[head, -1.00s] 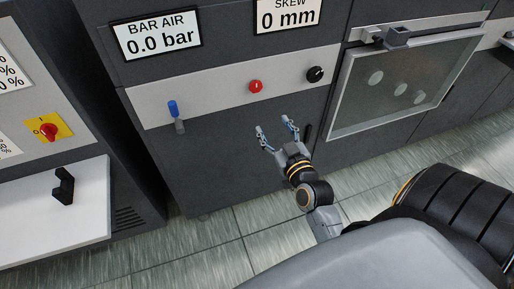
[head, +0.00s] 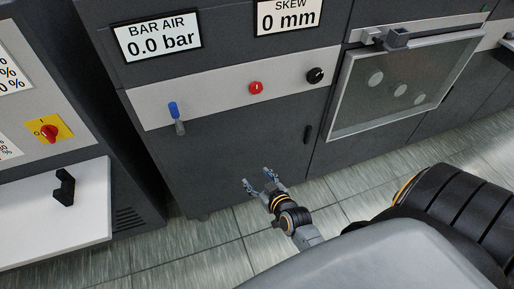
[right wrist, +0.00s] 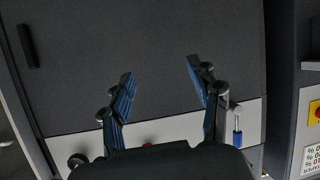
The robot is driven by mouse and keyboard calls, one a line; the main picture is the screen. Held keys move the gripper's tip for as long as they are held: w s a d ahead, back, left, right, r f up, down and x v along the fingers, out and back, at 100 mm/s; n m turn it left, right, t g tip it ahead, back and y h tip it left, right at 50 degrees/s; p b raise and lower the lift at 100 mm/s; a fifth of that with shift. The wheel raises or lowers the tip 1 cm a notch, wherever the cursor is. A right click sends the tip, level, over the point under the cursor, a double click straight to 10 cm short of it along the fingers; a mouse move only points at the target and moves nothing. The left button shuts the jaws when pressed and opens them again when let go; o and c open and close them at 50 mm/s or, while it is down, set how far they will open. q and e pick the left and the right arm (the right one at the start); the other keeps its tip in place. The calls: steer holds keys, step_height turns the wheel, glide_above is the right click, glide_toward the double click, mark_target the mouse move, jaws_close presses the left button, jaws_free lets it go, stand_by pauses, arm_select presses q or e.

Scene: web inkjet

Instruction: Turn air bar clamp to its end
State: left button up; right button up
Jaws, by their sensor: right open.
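A lever with a blue grip (head: 174,110) stands on the light strip of the dark cabinet, below the BAR AIR display (head: 158,40) reading 0.0 bar. Its blue grip points up. No label marks which control is the air bar clamp. The lever also shows at the right in the right wrist view (right wrist: 238,124). My right gripper (head: 257,179) is open and empty, low in front of the cabinet, below and right of the lever and apart from it. Its spread fingers (right wrist: 160,72) show against the dark panel. My left gripper is not in view.
A red knob (head: 256,87) and a black knob (head: 315,75) sit right of the lever. A black door handle (head: 307,134) and a framed window (head: 405,85) are further right.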

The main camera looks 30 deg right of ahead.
steer(key=shift+s+a+f+g, duration=0.15)
steer(key=shift+s+a+f, duration=0.05)
steer(key=shift+f, duration=0.4)
steer(key=shift+s+a+f+g, duration=0.15)
steer(key=shift+a+f, duration=0.1)
steer(key=shift+f, duration=0.35)
steer(key=shift+s+a+f+g, duration=0.1)
steer(key=shift+s+a+f, duration=0.1)
steer(key=shift+f, duration=0.4)
steer(key=s+a+f+n+g+y, duration=0.1)
steer(key=s+a+f+g, duration=0.2)
steer(key=s+f, duration=0.6)
steer(key=s+a+f+g+y, duration=0.1)
steer(key=s+a+f+g, duration=0.15)
steer(key=s+f, duration=0.7)
steer(key=s+d+f+g, duration=0.1)
steer(key=s+f+g, duration=0.2)
steer(key=s+f, duration=0.2)
steer(key=s+d+f+n+g+p, duration=0.1)
steer(key=s+f+g, duration=0.2)
steer(key=s, duration=0.9)
step_height(320, 180, down, 3)
steer(key=shift+s+d+r+h, duration=0.15)
steer(key=shift+s+d+h, duration=0.15)
steer(key=shift+d+h, duration=0.1)
steer(key=shift+a, duration=0.1)
